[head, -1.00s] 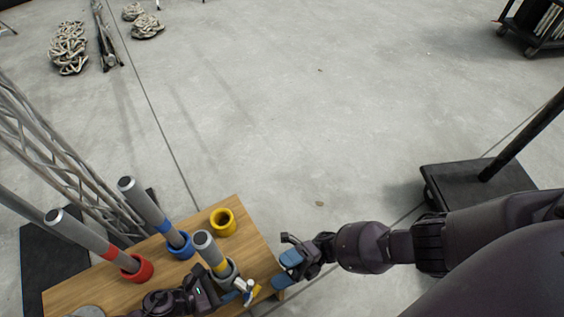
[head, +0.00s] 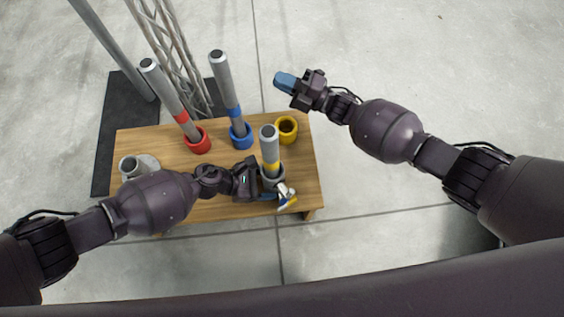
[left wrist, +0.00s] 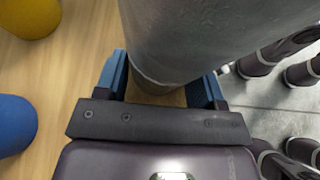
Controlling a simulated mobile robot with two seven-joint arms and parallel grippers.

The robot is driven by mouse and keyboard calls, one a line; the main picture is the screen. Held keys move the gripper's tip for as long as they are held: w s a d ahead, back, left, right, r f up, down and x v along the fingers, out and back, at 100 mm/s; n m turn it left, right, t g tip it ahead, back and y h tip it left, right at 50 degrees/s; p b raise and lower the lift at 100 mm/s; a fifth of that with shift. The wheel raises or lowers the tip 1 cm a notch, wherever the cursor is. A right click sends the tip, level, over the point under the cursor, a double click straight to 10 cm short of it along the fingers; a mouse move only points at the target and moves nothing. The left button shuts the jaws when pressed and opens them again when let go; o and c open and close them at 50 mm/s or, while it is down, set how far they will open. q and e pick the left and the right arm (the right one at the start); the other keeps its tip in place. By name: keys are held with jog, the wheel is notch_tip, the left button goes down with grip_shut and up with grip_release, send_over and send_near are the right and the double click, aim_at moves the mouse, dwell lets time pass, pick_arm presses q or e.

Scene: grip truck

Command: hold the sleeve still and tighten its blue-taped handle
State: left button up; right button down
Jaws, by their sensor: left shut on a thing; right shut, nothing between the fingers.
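A grey sleeve (head: 272,178) stands near the right front of the wooden bench (head: 222,207), with a grey tube with a yellow band (head: 270,150) rising from it. My left gripper (head: 265,189) is shut on the sleeve; in the left wrist view its blue fingers lie on both sides of a grey cylinder (left wrist: 180,45). A small silver handle (head: 284,191) sticks out at the sleeve's front right. Yellow shows at its lower end; I cannot make out blue tape on it. My right gripper (head: 285,83) is shut and empty, beyond the bench's back right corner, apart from the sleeve.
A yellow cup (head: 287,138) stands just behind the sleeve. A blue cup (head: 241,143) and a red cup (head: 204,143) hold leaning tubes. A grey fitting (head: 146,160) is at the bench's left. Truss and a pole stand behind. Floor to the right is clear.

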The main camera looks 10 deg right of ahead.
jog(key=w+a+r+m+t+h, duration=0.25)
jog(key=w+r, duration=0.35)
jog(key=r, duration=0.3)
jog(key=w+a+r+m+t+h, duration=0.1)
jog(key=w+a+r+m+h, duration=0.25)
jog(key=r, duration=0.65)
jog(key=w+a+r+m+t+h, duration=0.1)
jog(key=w+r+m+h, duration=0.25)
jog(key=w+r, duration=0.45)
jog(key=s+a+f+m+g+h, duration=0.3)
jog(key=s+a+f+g, duration=0.2)
jog(key=s+a, duration=0.4)
jog(key=s+a+f+n+g+h, duration=0.2)
jog(key=s+f, duration=0.4)
jog(key=s, duration=0.7)
jog(key=s+a+f+n+g+h, duration=0.1)
jog(key=s+a+f+g+h, duration=0.3)
jog(key=s, duration=0.9)
jog(key=n+t+h, duration=0.1)
jog(key=n+h, duration=0.5)
send_near(288, 196)
jog(key=x, duration=0.5)
jog(key=shift+f, duration=0.35)
jog(key=shift+w+d+f, duration=0.2)
jog(key=shift+d+f, duration=0.05)
jog(key=shift+d, duration=0.2)
